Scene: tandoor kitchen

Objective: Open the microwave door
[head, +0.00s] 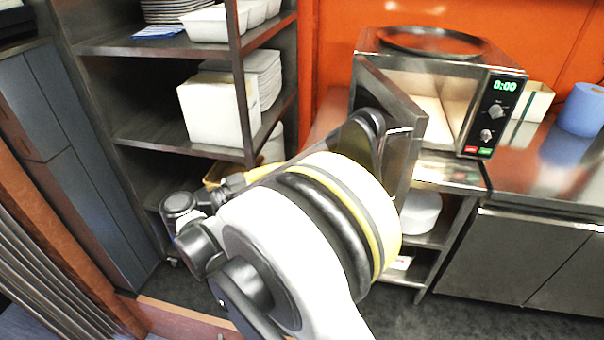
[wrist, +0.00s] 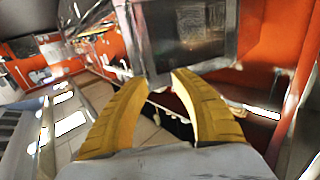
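The microwave (head: 493,125) stands on the steel counter, with its lit display at the right. Its door (head: 401,155) is swung well open toward the left front, and the bright interior shows beside it. In the wrist view, the door (wrist: 195,25) with its dark window lies just beyond my gripper (wrist: 163,78). The two yellow fingers curve inward, with a gap between their tips at the door's lower edge. I cannot tell whether they touch it. In the head view my arm covers the lower part of the door and hides the fingers.
A round dark tray (head: 430,42) lies on top of the microwave. A steel shelf rack (head: 185,135) with white containers stands at the left. A blue roll (head: 582,110) stands on the counter (head: 545,170) at the right. Floor shows below the counter.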

